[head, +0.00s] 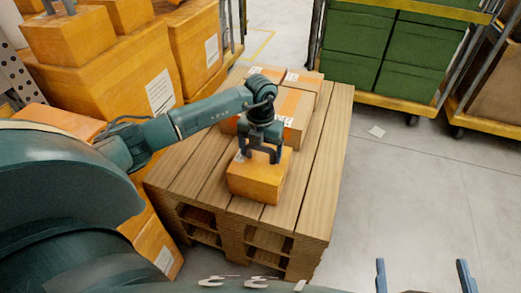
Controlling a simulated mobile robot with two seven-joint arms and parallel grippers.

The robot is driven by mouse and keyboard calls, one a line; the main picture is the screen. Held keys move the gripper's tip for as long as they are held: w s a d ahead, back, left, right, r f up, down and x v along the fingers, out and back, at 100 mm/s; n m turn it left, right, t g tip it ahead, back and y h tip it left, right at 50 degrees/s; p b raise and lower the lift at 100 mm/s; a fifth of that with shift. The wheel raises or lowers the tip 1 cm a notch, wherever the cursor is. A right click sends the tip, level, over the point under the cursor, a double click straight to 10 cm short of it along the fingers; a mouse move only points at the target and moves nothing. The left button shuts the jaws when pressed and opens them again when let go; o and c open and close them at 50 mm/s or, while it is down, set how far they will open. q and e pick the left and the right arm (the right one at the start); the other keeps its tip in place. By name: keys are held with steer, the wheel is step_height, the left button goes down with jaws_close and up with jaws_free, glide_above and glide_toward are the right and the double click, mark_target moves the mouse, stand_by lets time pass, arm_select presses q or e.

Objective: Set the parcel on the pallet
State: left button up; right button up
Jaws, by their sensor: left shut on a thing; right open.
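The parcel (258,182) is a small orange-brown box at the front of the wooden pallet (318,165). My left gripper (259,156) points down from above and is shut on the parcel's top part. The parcel is over the pallet's planks; I cannot tell whether its underside touches them. Several other boxes (296,104) sit on the pallet behind it, partly hidden by my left arm. My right gripper (422,277) shows only as two blue fingertips at the bottom right edge, spread apart, with nothing between them.
Large orange boxes (110,75) are stacked along the left, close to the pallet. A wheeled cart with green crates (395,50) stands at the back right, with another cart (490,85) beside it. The grey floor (400,195) right of the pallet is mostly clear.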

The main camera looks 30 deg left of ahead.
arm_select(q)
steer(key=o, duration=2)
steer(key=shift+c, duration=0.2)
